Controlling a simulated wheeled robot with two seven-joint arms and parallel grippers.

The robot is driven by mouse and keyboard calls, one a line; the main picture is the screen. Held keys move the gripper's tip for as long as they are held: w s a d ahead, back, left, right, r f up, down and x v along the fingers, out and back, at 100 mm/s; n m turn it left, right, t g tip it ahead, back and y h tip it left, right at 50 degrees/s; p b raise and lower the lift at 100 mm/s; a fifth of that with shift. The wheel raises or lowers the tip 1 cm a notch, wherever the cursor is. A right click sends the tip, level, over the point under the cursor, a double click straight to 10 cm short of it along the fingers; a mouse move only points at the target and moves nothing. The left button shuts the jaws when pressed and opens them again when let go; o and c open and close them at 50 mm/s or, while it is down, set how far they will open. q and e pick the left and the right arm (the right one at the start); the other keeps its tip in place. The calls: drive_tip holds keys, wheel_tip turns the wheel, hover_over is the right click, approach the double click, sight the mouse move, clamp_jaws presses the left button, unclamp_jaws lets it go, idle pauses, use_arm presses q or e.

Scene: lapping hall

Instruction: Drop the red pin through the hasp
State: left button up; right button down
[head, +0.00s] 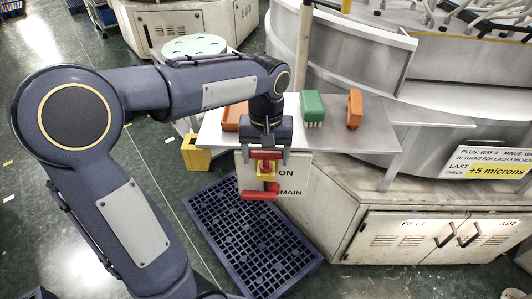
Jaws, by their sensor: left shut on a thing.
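My left gripper (266,153) comes down from above, in front of a pale panel (290,187) lettered "ON" and "MAIN". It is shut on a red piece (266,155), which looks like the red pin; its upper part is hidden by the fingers. Just below it shows a small yellow part (268,174), perhaps the hasp, and below that a red bar (259,196) lying crosswise. I cannot tell whether the pin touches or enters the yellow part. My right gripper is not in view.
A steel shelf (375,138) behind the gripper holds a green brush (312,108), an orange block (354,108) and an orange tray (233,117). A dark grid pallet (240,235) lies on the floor below. A yellow container (195,153) stands left; cabinet doors (430,238) are at right.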

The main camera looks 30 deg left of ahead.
use_arm(q)
drive_tip(key=shift+f, duration=0.15)
drive_tip(key=o, duration=1.1)
drive_tip(key=shift+o, duration=0.2)
wheel_tip(320, 180, up, 8)
drive_tip(key=shift+f, duration=0.1)
drive_tip(key=s+d+f+m+t+h, duration=0.2)
drive_tip(key=s+f, duration=0.2)
drive_tip(key=s, duration=0.4)
drive_tip(key=s+d+f+m+t+h, duration=0.1)
drive_tip(key=s+d+f+t, duration=0.1)
drive_tip(key=s, duration=0.7)
wheel_tip(320, 180, down, 3)
drive_tip(key=shift+r+m+t+h, duration=0.1)
drive_tip(key=shift+m+t+h, duration=0.3)
drive_tip(key=shift+t, duration=0.4)
